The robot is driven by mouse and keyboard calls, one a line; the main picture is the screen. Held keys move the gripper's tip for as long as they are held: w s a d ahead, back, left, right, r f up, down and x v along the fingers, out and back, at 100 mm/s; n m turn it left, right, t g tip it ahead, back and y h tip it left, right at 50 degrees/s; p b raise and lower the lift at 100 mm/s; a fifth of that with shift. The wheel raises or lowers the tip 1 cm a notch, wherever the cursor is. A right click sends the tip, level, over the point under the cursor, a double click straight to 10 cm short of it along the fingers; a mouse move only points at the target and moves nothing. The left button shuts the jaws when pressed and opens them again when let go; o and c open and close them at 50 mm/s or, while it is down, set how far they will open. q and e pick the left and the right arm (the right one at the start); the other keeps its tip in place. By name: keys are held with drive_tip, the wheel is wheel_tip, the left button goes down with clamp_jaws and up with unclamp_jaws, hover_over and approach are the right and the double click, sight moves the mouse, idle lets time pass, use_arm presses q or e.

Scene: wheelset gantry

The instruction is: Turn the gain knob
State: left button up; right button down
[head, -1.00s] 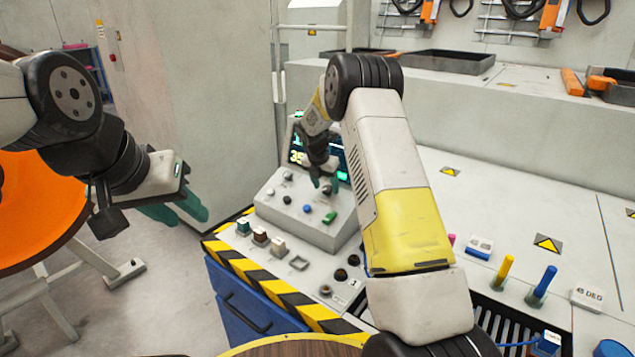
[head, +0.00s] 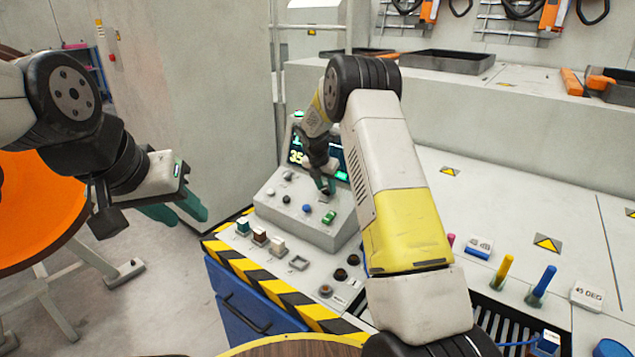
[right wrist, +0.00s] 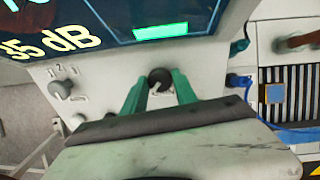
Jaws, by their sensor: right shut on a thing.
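The grey control box (head: 310,232) with a sloped panel stands on the console. In the right wrist view a dark round knob (right wrist: 160,78) sits on the panel below the display. Its label is partly hidden, so I cannot read it. My right gripper (head: 328,189) is at the upper part of the panel. In the right wrist view the green fingers of my right gripper (right wrist: 160,84) are shut on the dark knob, one on each side. My left gripper (head: 178,212) is open and empty, in the air left of the console.
A display (right wrist: 120,20) reading "35 dB" is above the knob. Another grey knob (right wrist: 62,88) sits to its left. A green switch (head: 329,217) and a blue button (head: 307,209) are low on the panel. Coloured blocks and black buttons line the console front.

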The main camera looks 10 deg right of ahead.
drive_tip(key=m, duration=0.6)
drive_tip(key=shift+a, duration=0.1)
drive_tip(key=m, duration=0.5)
drive_tip(key=shift+s+m+t, duration=0.1)
drive_tip(key=shift+m+t, duration=0.2)
drive_tip(key=shift+m, duration=0.1)
drive_tip(key=m, duration=0.5)
drive_tip(key=shift+a+h, duration=0.1)
drive_tip(key=shift+h, duration=0.3)
drive_tip(key=m, duration=0.6)
drive_tip(key=shift+m, duration=0.4)
drive_tip(key=c, duration=1)
unclamp_jaws()
